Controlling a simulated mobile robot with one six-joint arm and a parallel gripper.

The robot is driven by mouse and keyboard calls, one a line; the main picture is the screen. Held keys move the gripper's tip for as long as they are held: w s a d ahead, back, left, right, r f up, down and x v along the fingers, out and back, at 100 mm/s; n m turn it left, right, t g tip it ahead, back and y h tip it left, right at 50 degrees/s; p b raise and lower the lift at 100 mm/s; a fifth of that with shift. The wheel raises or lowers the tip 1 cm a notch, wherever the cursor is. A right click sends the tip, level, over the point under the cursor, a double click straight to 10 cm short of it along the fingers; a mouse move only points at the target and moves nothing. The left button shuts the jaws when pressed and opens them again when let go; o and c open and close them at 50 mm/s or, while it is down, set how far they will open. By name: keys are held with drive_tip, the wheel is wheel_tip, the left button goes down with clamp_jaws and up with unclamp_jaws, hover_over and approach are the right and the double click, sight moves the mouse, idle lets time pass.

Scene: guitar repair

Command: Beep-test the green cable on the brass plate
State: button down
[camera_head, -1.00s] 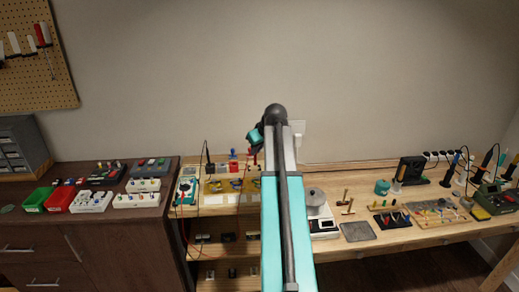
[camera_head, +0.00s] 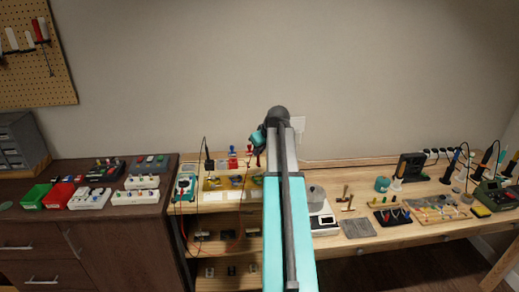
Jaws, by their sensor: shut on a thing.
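My gripper (camera_head: 257,146) is above the back of the workbench, partly hidden by my own arm. It is shut on a small red thing that looks like a test probe (camera_head: 257,158). A teal multimeter (camera_head: 185,187) lies at the bench's left end. A red lead (camera_head: 214,251) loops from it, in front of the lower shelves, up toward the gripper. Yellowish, brass-coloured pieces (camera_head: 212,183) lie right of the meter; I cannot tell which is the brass plate. The green cable cannot be made out. Contact between probe and any piece cannot be seen.
A black probe holder (camera_head: 209,163) and a red block (camera_head: 233,163) stand behind the brass-coloured pieces. A round grey container (camera_head: 316,194) stands on a white device right of my arm. The dark cabinet (camera_head: 100,225) at left carries several trays.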

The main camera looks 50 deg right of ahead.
sight(258, 158)
drive_tip(key=shift+f+b, duration=0.45)
drive_tip(key=shift+f, duration=0.7)
drive_tip(key=shift+f, duration=0.65)
idle(3.7)
drive_tip(key=shift+r, duration=0.1)
drive_tip(key=shift+r+p, duration=1.4)
drive_tip(key=shift+r, duration=1.55)
